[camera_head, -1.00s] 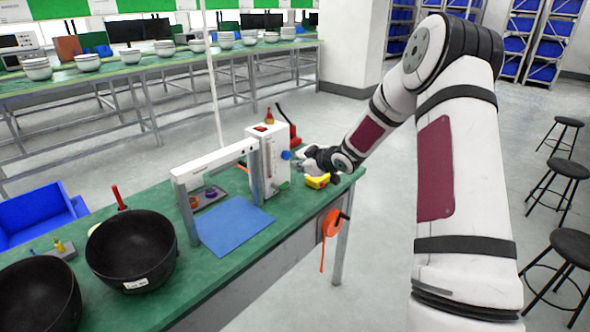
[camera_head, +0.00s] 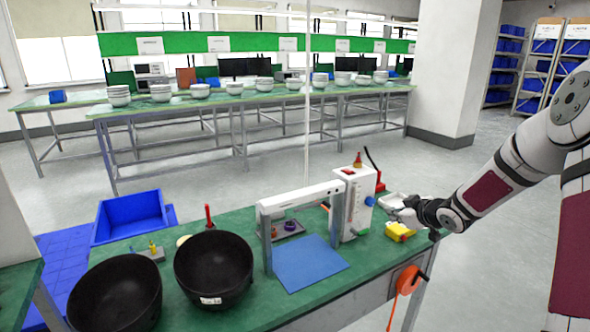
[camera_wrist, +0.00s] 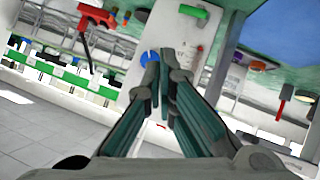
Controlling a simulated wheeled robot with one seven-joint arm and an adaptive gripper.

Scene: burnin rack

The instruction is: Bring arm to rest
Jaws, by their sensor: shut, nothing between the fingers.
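My gripper (camera_head: 408,216) is at the right end of the green workbench (camera_head: 345,284), beside the white box-shaped unit (camera_head: 352,204) with a blue knob. In the wrist view my gripper (camera_wrist: 160,82) has its dark fingers together with nothing between them. The white unit (camera_wrist: 178,35) and its blue knob (camera_wrist: 150,57) show just beyond the fingertips. My arm reaches in from the right edge of the head view. A yellow object (camera_head: 399,231) lies on the bench just below my gripper; whether they touch I cannot tell.
Two black bowls (camera_head: 213,270) sit at the left. An orange reel (camera_head: 408,280) hangs at the bench's right end. A blue crate (camera_head: 130,217) stands behind.

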